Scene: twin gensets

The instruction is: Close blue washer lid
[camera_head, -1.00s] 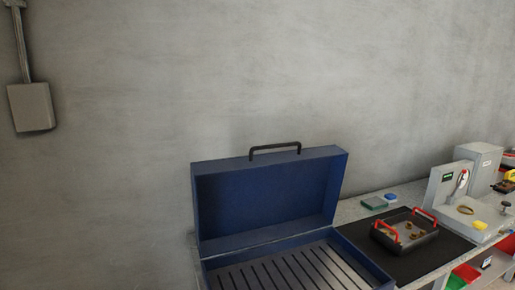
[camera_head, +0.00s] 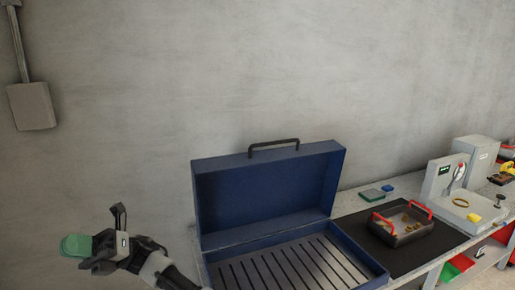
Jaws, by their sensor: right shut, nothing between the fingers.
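The blue washer (camera_head: 358,262) stands at the lower middle with its lid (camera_head: 265,195) raised upright, leaning back near the wall. A black handle (camera_head: 273,145) sits on the lid's top edge. The slatted grey rack (camera_head: 290,268) inside the tub is visible; the washer's front is cut off by the frame's bottom edge.
A bench to the right holds a black mat (camera_head: 433,258) with a dark red-handled tray (camera_head: 402,228) of small parts. A grey device (camera_head: 444,180) stands farther right. A grey wall box (camera_head: 31,106) hangs at the upper left.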

